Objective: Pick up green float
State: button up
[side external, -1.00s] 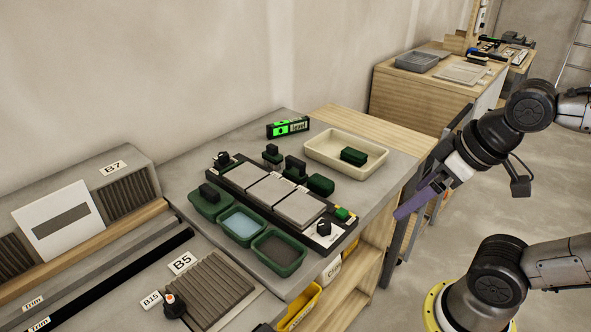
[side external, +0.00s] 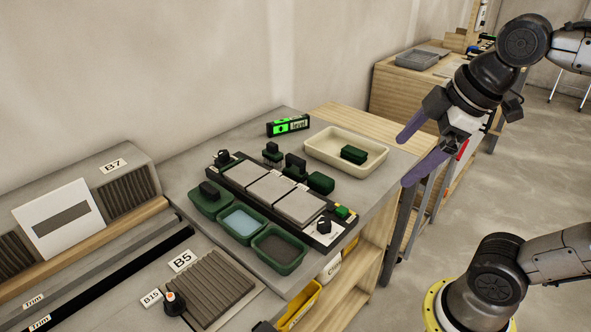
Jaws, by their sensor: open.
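Several dark green pieces lie on the grey bench; I cannot tell for sure which is the float. A green block (side external: 354,154) lies in the cream tray (side external: 318,140). Another green block (side external: 321,183) sits beside the row of grey tiles (side external: 270,188). A green piece with a raised dark handle (side external: 295,165) stands behind the tiles, and a smaller one (side external: 272,151) is to its left. My gripper (side external: 405,161), with purple fingers, is open and empty, to the right of the cream tray and apart from everything green.
Three green trays stand in front of the tiles: one holds a dark block (side external: 208,190), one blue liquid (side external: 242,222), one dark material (side external: 279,248). A lit green level (side external: 288,126) stands at the back. The bench's right end (side external: 395,165) is bare.

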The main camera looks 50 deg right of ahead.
jog(key=w+r+n, duration=0.4)
jog(key=w+r, duration=0.1)
jog(key=w, duration=0.1)
jog(key=n+g, duration=0.5)
jog(key=n, duration=0.2)
send_over(295, 158)
jog(key=a, duration=0.1)
notch_tip(295, 158, down, 10)
jog(key=shift+m+g, duration=0.3)
jog(key=f, duration=0.8)
jog(key=d+f, duration=0.1)
jog(key=f, duration=0.3)
jog(key=shift+f, duration=0.15)
jog(key=shift+d+f, duration=0.1)
jog(key=shift+f, duration=2.85)
